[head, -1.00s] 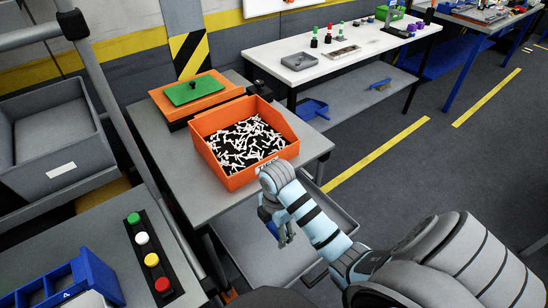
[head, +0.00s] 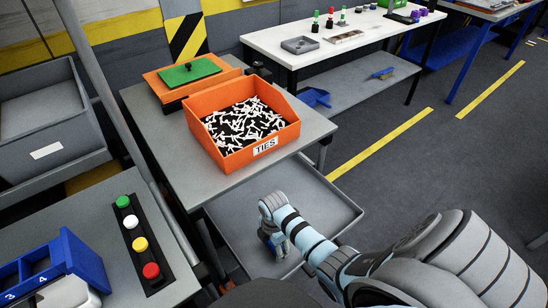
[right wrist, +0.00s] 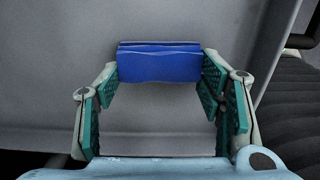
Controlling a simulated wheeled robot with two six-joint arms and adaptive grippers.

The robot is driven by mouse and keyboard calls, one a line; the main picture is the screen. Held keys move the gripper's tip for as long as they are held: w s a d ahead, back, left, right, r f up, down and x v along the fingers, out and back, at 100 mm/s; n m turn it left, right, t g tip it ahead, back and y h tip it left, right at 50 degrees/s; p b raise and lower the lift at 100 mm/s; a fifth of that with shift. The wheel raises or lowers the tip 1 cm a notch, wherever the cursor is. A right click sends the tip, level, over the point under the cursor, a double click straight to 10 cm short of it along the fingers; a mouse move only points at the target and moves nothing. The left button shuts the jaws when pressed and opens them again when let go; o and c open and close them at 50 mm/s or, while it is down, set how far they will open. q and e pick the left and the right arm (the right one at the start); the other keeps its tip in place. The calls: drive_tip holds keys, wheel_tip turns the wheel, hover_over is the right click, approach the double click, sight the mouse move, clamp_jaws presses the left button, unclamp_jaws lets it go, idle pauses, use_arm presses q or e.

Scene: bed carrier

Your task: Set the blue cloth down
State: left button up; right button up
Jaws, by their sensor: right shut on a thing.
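The blue cloth (right wrist: 159,62) is a folded blue block between the fingertips of my right gripper (right wrist: 160,68) in the right wrist view. The gripper is shut on it, its fingers touching both ends. In the head view my right gripper (head: 274,244) points down over the grey lower shelf (head: 322,196) of the cart, and the cloth is mostly hidden there. Plain grey surface lies behind the cloth in the wrist view. I cannot tell whether the cloth touches it. My left gripper is not in view.
A blue bin (head: 85,262) and a button strip (head: 143,245) lie at left. The lower shelf's right part is clear.

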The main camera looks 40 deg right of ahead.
drive_tip(key=shift+f, duration=0.1)
drive_tip(key=o, duration=1.1)
wheel_tip(320, 180, up, 12)
drive_tip(key=p, duration=0.5)
drive_tip(key=shift+r, duration=0.2)
